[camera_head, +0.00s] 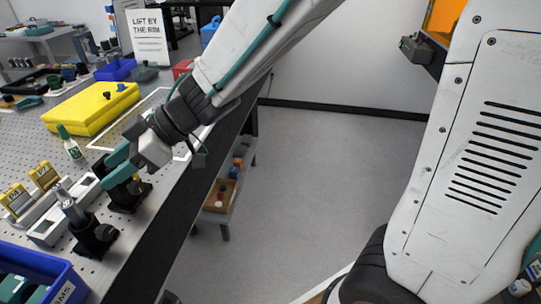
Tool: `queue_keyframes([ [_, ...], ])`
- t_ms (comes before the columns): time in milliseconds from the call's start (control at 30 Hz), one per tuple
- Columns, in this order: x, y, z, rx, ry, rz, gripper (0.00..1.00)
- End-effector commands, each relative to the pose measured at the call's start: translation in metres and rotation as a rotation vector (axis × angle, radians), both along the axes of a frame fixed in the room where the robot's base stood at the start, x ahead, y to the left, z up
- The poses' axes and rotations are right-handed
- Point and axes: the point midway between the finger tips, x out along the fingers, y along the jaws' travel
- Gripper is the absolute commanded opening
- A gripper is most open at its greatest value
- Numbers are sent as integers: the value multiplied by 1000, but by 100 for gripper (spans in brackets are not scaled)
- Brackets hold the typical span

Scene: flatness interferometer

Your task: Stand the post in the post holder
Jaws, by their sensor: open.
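A second black holder (128,196) stands just behind and to the right, partly covered by my gripper. My gripper (108,174), with teal fingers, is open above and beside this second holder, behind the silver post. I cannot tell whether anything is between the fingers, or whether the second holder is empty.
Yellow-labelled pieces (44,177) sit in grey racks left of the holders. A blue bin (66,271) fills the front left corner. A white bottle with a green cap (71,147) and a yellow case (92,108) stand farther back. The bench's dark edge (170,225) lies to the right.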

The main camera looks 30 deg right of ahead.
Motion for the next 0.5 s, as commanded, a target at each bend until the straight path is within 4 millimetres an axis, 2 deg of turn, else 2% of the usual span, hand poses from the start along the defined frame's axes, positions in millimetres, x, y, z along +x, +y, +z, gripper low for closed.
queue_keyframes([
  [67, 15, -9, 9, -4, -50, -81, 44],
  [167, 50, -43, 29, -32, -159, -301, 44],
  [200, 65, -65, 40, -55, -205, -420, 44],
  [267, 82, -107, 53, -107, -254, -614, 44],
  [300, 88, -139, 61, -148, -269, -747, 44],
  [367, 86, -187, 68, -223, -261, -932, 44],
  [400, 78, -217, 69, -275, -235, -1044, 44],
  [467, 58, -259, 67, -356, -165, -1195, 44],
  [500, 39, -283, 63, -409, -97, -1279, 44],
])
